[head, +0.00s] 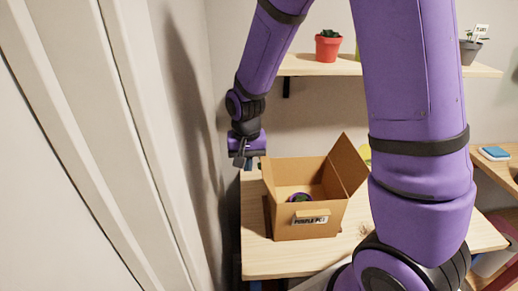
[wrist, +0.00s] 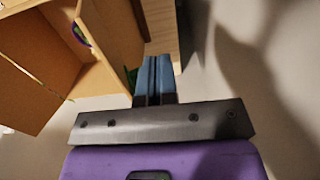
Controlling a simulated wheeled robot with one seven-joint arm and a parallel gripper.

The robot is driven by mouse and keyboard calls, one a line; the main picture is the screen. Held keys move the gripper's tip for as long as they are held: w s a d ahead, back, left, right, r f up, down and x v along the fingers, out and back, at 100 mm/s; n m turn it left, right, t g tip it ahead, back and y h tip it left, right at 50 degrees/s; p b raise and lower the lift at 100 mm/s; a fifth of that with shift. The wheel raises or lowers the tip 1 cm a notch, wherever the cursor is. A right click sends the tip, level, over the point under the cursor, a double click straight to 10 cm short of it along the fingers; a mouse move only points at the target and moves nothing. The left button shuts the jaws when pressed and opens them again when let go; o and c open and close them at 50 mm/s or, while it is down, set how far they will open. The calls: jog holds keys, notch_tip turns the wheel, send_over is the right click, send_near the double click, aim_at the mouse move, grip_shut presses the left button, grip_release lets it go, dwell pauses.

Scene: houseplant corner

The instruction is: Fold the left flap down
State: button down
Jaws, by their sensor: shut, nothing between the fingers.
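An open cardboard box (head: 290,228) with a "PURPLE POT" label stands on the wooden table. Its right flap (head: 348,163) stands up and leans outward. A brown strip shows low along the box's left side; I cannot tell whether it is the left flap hanging down. In the wrist view a cardboard panel (wrist: 122,35) on the box's near side stands beside my fingers. My gripper (head: 240,160) is shut and empty, just left of the box's back left corner. Its fingers also show in the wrist view (wrist: 154,80). A round purple and green thing (head: 300,197) lies inside the box.
The wooden table (head: 275,261) has bare room in front of the box. A wall rises close to the left of my gripper. A shelf (head: 300,66) behind holds a red-potted plant (head: 328,46). A blue-topped thing (head: 494,153) lies on the right-hand surface.

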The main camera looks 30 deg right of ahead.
jog(key=s+d, duration=0.4)
jog(key=d, duration=0.7)
jog(key=shift+s+d+f, duration=0.3)
jog(key=shift+s+f, duration=0.1)
dwell(1.4)
jog(key=shift+r, duration=0.1)
dwell(0.4)
notch_tip(320, 180, up, 9)
dwell(1.1)
dwell(0.3)
jog(key=s+a+r+n+t, duration=0.2)
jog(key=s+r, duration=0.6)
jog(key=s+a+r+n+t, duration=0.2)
jog(key=s+r+t, duration=0.1)
jog(key=s+r, duration=0.5)
jog(key=shift+s+a+r+n, duration=0.15)
jog(key=shift+a+r+n, duration=0.2)
jog(key=shift+r, duration=0.1)
